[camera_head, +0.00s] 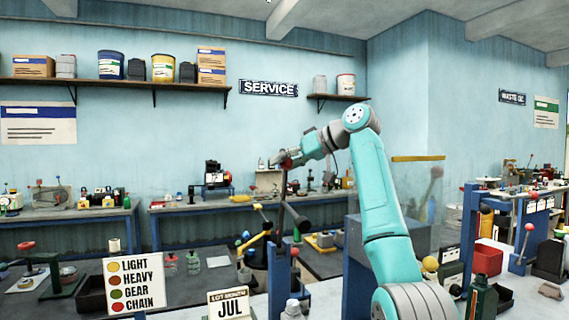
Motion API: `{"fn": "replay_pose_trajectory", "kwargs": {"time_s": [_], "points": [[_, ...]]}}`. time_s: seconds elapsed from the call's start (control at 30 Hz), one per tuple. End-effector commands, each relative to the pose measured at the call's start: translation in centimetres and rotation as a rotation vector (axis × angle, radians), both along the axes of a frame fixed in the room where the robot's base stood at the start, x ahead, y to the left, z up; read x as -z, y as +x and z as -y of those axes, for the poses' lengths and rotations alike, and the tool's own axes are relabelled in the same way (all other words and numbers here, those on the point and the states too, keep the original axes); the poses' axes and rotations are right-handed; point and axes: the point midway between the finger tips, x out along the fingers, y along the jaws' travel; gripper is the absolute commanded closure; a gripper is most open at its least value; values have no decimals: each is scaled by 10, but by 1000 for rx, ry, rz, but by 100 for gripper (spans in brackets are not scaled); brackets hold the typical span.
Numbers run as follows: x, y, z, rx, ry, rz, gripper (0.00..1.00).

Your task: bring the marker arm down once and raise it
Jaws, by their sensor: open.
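My gripper (279,160) is raised near the middle of the view, at the end of my teal arm, and its jaws are open. A red knob and dark rod (284,190) show right at the gripper; I cannot tell whether they touch it. Which part is the marker arm is not clear. A dark green lever device (57,280) with a red knob stands at the left on a bench. Another red-knobbed lever (525,241) stands on a blue frame at the right. A blue post (279,278) with a red knob stands below my gripper.
A LIGHT/HEAVY/GEAR/CHAIN sign (134,285) and a JUL lot-month card (230,305) stand in front. A dark green bottle (481,298) and red bin (488,259) are at the right. Cluttered benches line the back wall.

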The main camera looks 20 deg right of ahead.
Motion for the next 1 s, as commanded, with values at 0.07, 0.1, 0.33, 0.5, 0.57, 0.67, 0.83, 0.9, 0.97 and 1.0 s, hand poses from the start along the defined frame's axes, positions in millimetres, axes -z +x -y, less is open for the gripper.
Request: {"fn": "replay_pose_trajectory", "kwargs": {"time_s": [0.07, 0.1, 0.33, 0.5, 0.57, 0.67, 0.83, 0.9, 0.97, 1.0], "points": [[-3, -4, 4, 1, 0, 1, 35], [-5, -7, 7, 1, 0, 1, 35], [-23, -36, 32, 3, -1, 3, 35], [-37, -59, 49, 3, 0, 2, 35], [-41, -66, 55, 2, 0, 2, 35], [-46, -74, 61, 2, -1, 2, 35], [-51, -81, 67, 1, -1, 1, 35], [-51, -82, 67, 0, 0, 1, 35], [-51, -83, 67, 0, 0, 1, 35], [-51, -82, 67, 0, 0, 1, 35]]}}
